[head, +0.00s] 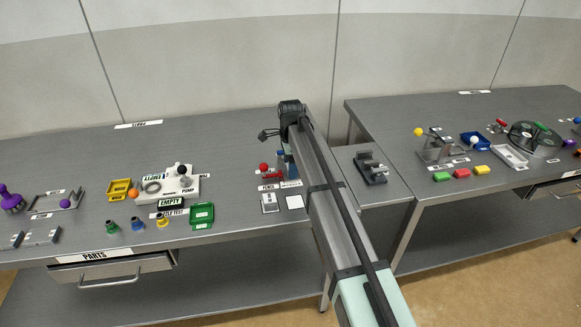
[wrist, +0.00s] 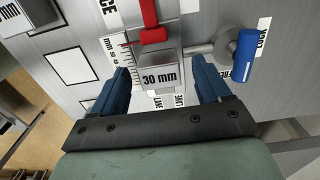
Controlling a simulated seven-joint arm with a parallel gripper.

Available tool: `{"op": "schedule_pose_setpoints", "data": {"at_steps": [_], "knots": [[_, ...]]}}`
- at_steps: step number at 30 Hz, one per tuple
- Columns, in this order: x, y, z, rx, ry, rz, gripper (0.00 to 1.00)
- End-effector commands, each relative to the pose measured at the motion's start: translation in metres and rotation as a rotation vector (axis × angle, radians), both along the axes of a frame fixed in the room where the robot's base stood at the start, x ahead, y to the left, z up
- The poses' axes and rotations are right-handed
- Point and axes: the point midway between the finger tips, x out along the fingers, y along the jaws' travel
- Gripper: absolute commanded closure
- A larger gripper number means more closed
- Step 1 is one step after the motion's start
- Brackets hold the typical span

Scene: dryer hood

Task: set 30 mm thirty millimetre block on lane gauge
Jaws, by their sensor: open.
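The 30 mm block (wrist: 161,84) is a grey metal block with a "30 mm" label. In the wrist view it sits at the lane gauge (wrist: 178,22), just below a red part (wrist: 151,30) of it; whether they touch is unclear. My gripper (wrist: 164,72) is open, with one blue finger on each side of the block and visible gaps.
Another "mm" block (wrist: 30,14) and an empty outlined white square (wrist: 70,66) lie to the left. The head view shows a pump unit (head: 178,186), a green box (head: 202,215) and a grey vise-like fixture (head: 371,169).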

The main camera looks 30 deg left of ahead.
Motion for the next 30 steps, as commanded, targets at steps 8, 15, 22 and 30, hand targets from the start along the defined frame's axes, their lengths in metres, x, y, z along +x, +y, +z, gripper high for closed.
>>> {"op": "schedule_pose_setpoints", "data": {"at_steps": [8, 15, 22, 30], "knots": [[0.001, 0.001, 0.051, 0.001, -0.001, 0.0, 0.23], [0.0, 0.001, 0.09, 0.001, -0.001, 0.0, 0.23], [0.0, 0.0, 0.109, 0.0, 0.0, 0.0, 0.23], [0.0, 0.0, 0.112, 0.0, 0.0, 0.0, 0.23]]}}
